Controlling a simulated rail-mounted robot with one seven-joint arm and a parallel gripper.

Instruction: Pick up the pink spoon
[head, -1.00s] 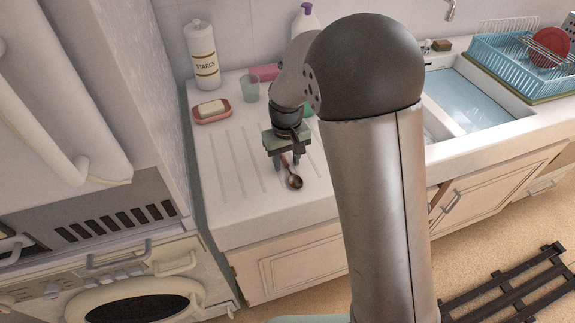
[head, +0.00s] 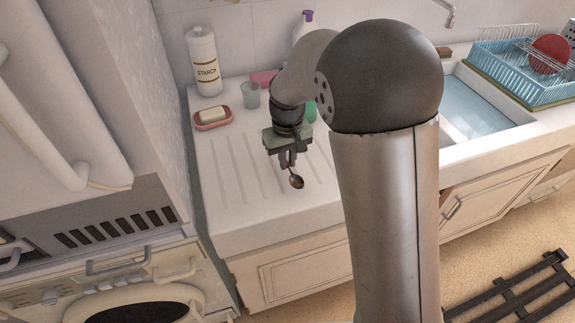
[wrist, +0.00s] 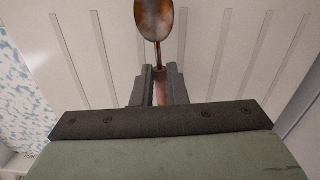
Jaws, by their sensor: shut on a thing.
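The spoon (head: 297,182) has a brownish metal bowl and a pinkish handle; in the head view its bowl shows just below my gripper. In the wrist view the spoon's bowl (wrist: 155,18) points away at the top. My gripper (head: 287,162) is shut on the spoon's handle. In the wrist view the two fingers of my gripper (wrist: 160,78) pinch the handle from both sides. Most of the handle is hidden by the fingers and the gripper body. The spoon is over the grooved drainboard (head: 228,170); its exact height is hard to tell.
A soap dish with soap (head: 211,119), a starch bottle (head: 204,62), a glass (head: 250,95) and a pink item (head: 263,78) stand at the back. The sink (head: 485,105) and a blue dish rack (head: 525,75) are on the right.

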